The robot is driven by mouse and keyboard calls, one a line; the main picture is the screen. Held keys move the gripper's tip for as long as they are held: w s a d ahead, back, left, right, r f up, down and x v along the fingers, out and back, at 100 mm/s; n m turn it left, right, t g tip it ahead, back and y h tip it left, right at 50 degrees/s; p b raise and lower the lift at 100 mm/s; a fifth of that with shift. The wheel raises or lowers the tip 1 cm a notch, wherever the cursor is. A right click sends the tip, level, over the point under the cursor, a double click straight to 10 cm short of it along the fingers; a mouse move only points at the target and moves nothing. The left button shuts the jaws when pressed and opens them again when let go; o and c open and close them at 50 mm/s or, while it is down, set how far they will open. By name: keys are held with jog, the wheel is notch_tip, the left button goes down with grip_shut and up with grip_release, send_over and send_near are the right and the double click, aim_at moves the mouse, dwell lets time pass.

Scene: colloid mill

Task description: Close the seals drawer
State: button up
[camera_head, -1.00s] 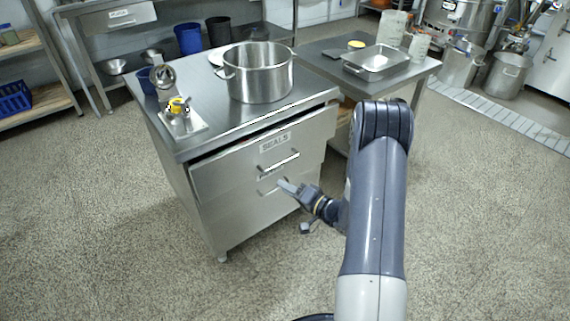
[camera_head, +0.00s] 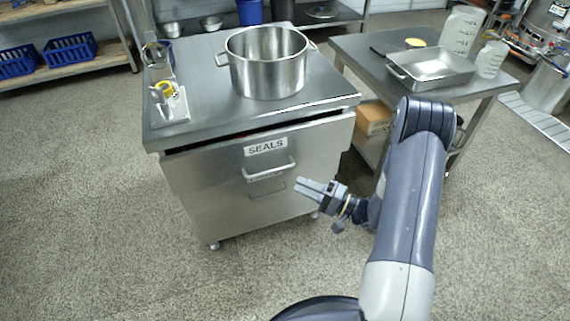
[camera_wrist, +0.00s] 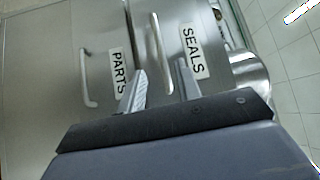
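The seals drawer (camera_head: 222,163) is the upper drawer of the steel cabinet, with a SEALS label (camera_head: 265,147) and a bar handle (camera_head: 269,170). It stands partly out, with a dark gap under the worktop. In the wrist view the seals handle (camera_wrist: 161,52) and label (camera_wrist: 194,52) show ahead of the fingers. My gripper (camera_head: 302,186) is in front of the cabinet, right of and slightly below the handle in the head view. In the wrist view its fingers (camera_wrist: 160,86) are apart, with nothing between them, and appear clear of the handle.
The PARTS drawer with its label (camera_wrist: 118,70) and handle (camera_wrist: 88,78) lies below. A steel pot (camera_head: 268,75) stands on the cabinet top (camera_head: 205,90). A side table (camera_head: 370,50) with a steel tray (camera_head: 432,70) is at right. The floor in front is clear.

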aim_at(270, 171)
jog(key=b+x, duration=0.2)
jog(key=x, duration=0.8)
jog(key=shift+w+a, duration=0.3)
jog(key=shift+a, duration=0.05)
jog(key=shift+c, duration=0.2)
grip_shut()
